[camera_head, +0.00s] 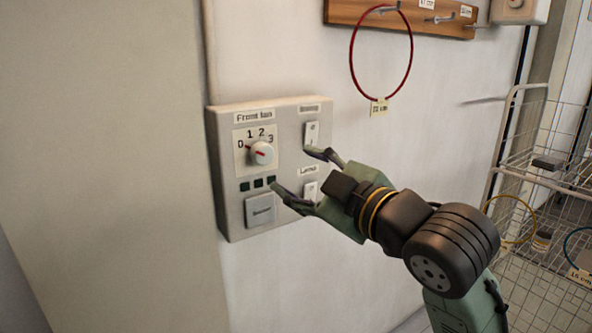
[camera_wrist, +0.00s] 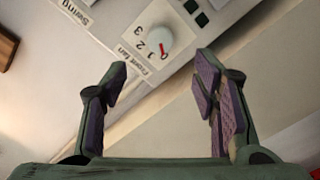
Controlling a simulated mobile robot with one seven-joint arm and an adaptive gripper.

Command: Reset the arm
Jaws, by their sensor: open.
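My gripper (camera_head: 295,170) is open and empty in front of a grey control panel (camera_head: 232,205) on the wall. In the head view its fingertips overlap the panel's right half, one near the upper rocker switch (camera_head: 311,133) and one left of the lower switch (camera_head: 310,191). I cannot tell whether they touch the panel. In the wrist view my gripper (camera_wrist: 163,72) has its fingers spread wide with nothing between them. A white dial knob (camera_head: 261,153) labelled "Front fan" shows a red mark on its left side. It also shows in the wrist view (camera_wrist: 157,42), beyond the fingertips.
A red hoop (camera_head: 352,70) hangs from a wooden hook rail (camera_head: 350,12) above my arm. A wire rack (camera_head: 510,160) with a yellow hoop (camera_head: 533,225) stands at the right. The wall left of the panel is bare.

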